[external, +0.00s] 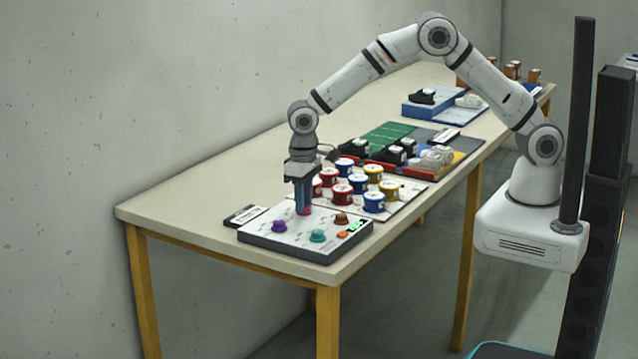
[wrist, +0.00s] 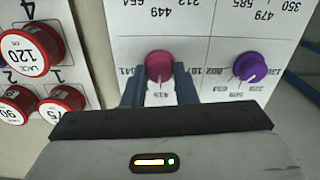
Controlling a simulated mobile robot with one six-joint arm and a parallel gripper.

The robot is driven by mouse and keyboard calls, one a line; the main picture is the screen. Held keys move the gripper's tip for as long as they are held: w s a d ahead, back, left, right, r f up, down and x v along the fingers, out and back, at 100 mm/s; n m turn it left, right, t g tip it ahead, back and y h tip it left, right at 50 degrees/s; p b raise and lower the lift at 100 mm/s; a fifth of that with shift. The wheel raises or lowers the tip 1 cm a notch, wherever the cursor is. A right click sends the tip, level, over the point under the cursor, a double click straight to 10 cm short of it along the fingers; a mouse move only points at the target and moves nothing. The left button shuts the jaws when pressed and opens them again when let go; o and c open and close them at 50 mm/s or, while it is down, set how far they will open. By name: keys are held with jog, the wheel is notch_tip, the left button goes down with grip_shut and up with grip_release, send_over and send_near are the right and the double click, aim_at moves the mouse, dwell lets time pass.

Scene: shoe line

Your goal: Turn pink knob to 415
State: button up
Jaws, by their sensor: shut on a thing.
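The pink knob (wrist: 159,65) sits on the white-topped control panel (wrist: 205,22). In the wrist view its pointer faces the label 415, just below it. My gripper (wrist: 160,82) is shut on the pink knob, with one blue finger on each side. In the external view my gripper (external: 303,208) points straight down at the panel (external: 290,248), and the pink knob (external: 304,211) shows only partly between the fingers. A purple knob (external: 279,226) and a teal knob (external: 318,236) stand nearby on the same panel.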

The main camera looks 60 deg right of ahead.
jog(key=shift+r+n, duration=0.1)
jog(key=shift+n, duration=0.4)
jog(key=o, duration=1)
notch_tip(320, 180, up, 8)
jog(key=shift+f+b, duration=0.15)
jog(key=shift+b, duration=0.35)
